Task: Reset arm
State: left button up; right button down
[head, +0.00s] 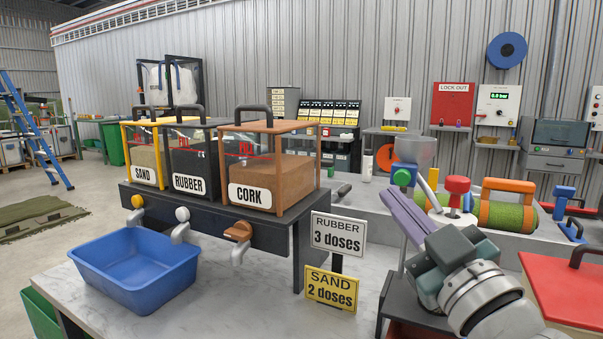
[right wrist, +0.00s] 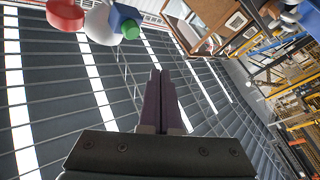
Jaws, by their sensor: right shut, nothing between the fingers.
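My right arm comes in from the lower right of the head view. Its gripper (head: 391,196) has purple fingers that point up and to the left, over the grey bench in front of the turf machine. The fingers lie together and hold nothing. In the right wrist view the gripper (right wrist: 160,74) also shows its two fingers side by side, with the ceiling behind them. My left gripper is not in view.
A dispenser with sand (head: 146,157), rubber (head: 194,155) and cork (head: 262,165) bins stands on the marble table. A blue tub (head: 135,268) sits below its taps. Signs read rubber 3 doses (head: 338,234) and sand 2 doses (head: 331,289). A red lid (head: 570,290) lies at right.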

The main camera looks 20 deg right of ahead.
jog(key=s+a+f+m+g+y+p, duration=0.1)
jog(key=s+a+f+g+p, duration=0.15)
jog(key=s+g, duration=0.45)
jog(key=s+a+f+g+y+p, duration=0.1)
jog(key=s+a+f+g+p, duration=0.2)
jog(key=s, duration=0.6)
jog(key=s+a+f+m+g+p, duration=0.1)
jog(key=s+a+f+g+p, duration=0.15)
jog(key=s+g, duration=0.5)
notch_tip(320, 180, up, 37)
jog(key=s+a+p, duration=0.1)
jog(key=p, duration=3.5)
jog(key=shift+s+r+p, duration=0.2)
jog(key=shift+s+p, duration=0.05)
jog(key=shift+p, duration=0.15)
